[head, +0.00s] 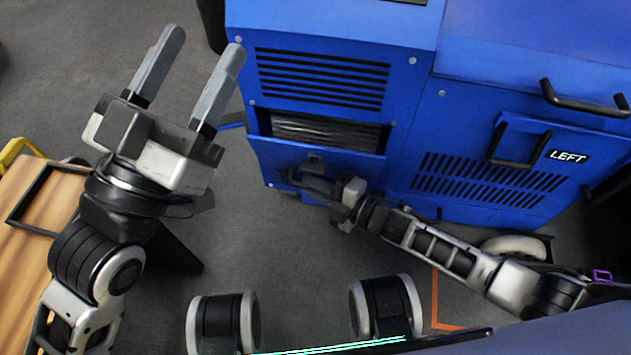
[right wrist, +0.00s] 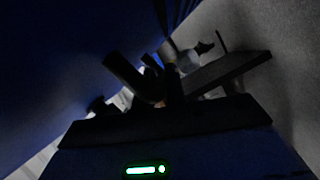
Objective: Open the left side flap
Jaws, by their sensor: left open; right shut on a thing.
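The blue machine carries a side panel marked LEFT (head: 567,156), with a black handle (head: 518,140) and vent slots. That panel looks closed. On the adjoining face, a lower blue flap (head: 345,163) sits below an opening (head: 328,131) with ribbed grey material inside. My right gripper (head: 328,190) is shut on the black bar handle (head: 305,183) of this lower flap; its fingertips are partly hidden. The right wrist view is very dark and shows a black bar (right wrist: 135,78) close up. My left gripper (head: 203,45) is open and empty, left of the machine.
Another black handle (head: 585,98) sits higher on the machine's right part. A wooden-topped table (head: 25,215) with a black frame stands at the left edge. A white caster (head: 512,247) shows under the machine. Grey floor is clear between my left arm and the machine.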

